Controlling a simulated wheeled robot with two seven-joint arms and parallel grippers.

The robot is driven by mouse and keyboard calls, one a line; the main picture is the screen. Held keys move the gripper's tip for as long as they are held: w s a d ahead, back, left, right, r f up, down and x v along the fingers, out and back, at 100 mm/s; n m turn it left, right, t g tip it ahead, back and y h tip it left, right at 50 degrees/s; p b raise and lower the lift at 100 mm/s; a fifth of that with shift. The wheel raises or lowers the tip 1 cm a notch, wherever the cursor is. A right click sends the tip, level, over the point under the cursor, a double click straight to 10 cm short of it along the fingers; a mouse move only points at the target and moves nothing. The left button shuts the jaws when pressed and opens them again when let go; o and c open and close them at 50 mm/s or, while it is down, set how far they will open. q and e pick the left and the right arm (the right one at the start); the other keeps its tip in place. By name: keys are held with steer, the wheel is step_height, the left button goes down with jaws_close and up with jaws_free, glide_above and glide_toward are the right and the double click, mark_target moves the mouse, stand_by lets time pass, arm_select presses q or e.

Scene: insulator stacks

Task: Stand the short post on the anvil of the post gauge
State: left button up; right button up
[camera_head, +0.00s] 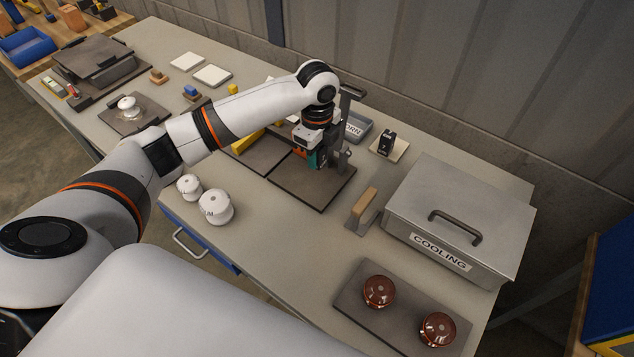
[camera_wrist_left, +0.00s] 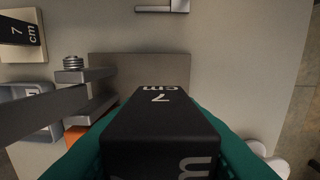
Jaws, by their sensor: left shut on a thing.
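My left gripper (camera_head: 317,160) is shut on a black block marked "7 cm" (camera_wrist_left: 158,118), gripped between teal fingers above the dark mat. In the head view the gripper mostly hides the block. A grey metal stand (camera_head: 346,110), apparently the post gauge, rises close beside the gripper. Its bars (camera_wrist_left: 45,120) show left of the block in the left wrist view; its anvil cannot be made out. Two white ribbed posts, a smaller one (camera_head: 189,187) and a larger one (camera_head: 215,206), stand on the table's front left. My right gripper is not in view.
A second black "7 cm" block (camera_head: 388,141) is on a cream tile behind. A grey bin (camera_head: 357,127) is behind the stand. The metal COOLING box (camera_head: 460,205), a wooden-handled tool (camera_head: 362,205) and two brown insulators (camera_head: 379,291) are to the right. Bare table lies in front.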

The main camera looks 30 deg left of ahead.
arm_select(q)
steer(key=p, duration=0.1)
glide_above(317, 188)
step_height(317, 188, down, 6)
steer(key=shift+f+p, duration=0.4)
steer(key=shift+f, duration=1.55)
steer(key=shift+f, duration=0.15)
steer(key=o, duration=1.1)
